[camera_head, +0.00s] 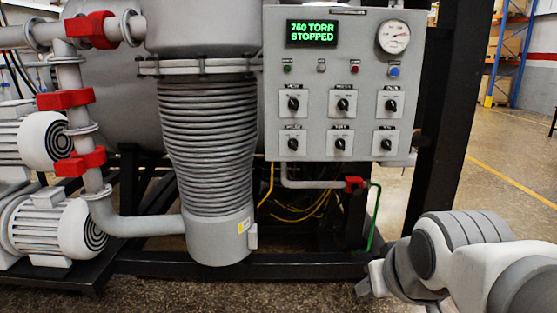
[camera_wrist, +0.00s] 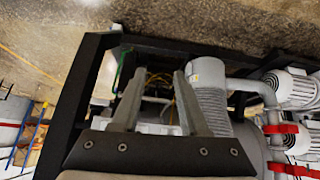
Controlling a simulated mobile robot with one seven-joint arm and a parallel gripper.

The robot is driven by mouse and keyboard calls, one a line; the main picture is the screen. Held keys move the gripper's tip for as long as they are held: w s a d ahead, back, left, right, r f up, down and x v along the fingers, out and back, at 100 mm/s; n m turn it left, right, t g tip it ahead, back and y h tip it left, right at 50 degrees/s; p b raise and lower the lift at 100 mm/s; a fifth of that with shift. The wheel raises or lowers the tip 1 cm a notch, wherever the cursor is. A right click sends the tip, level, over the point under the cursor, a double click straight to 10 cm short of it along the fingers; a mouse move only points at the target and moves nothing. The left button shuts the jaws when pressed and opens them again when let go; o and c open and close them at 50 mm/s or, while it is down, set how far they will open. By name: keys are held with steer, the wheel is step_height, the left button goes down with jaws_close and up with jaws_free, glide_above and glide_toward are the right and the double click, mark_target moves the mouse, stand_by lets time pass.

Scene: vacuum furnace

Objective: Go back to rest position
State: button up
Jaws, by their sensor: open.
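My gripper shows in the wrist view (camera_wrist: 157,82) with its two fingers spread apart and nothing between them. In the head view my arm reaches in from the lower right, and the gripper end (camera_head: 368,285) is low, in front of the furnace frame and below the control panel (camera_head: 315,172). The gripper looks apart from the panel and its knobs. The panel display (camera_head: 312,33) reads "760 TORR STOPPED" in green. The fingers are mostly hidden by the wrist in the head view.
A ribbed grey pump column (camera_head: 210,140) stands left of the panel. Pipes with red clamps (camera_head: 66,99) and motors (camera_head: 50,228) are at the left. A black frame post (camera_head: 447,120) stands right of the panel. Open floor (camera_head: 500,185) lies beyond it.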

steer(key=s+a+f+g, duration=0.1)
steer(key=s+f+g, duration=0.1)
steer(key=s, duration=0.5)
step_height(320, 180, up, 22)
steer(key=p, duration=2.2)
steer(key=shift+m, duration=0.3)
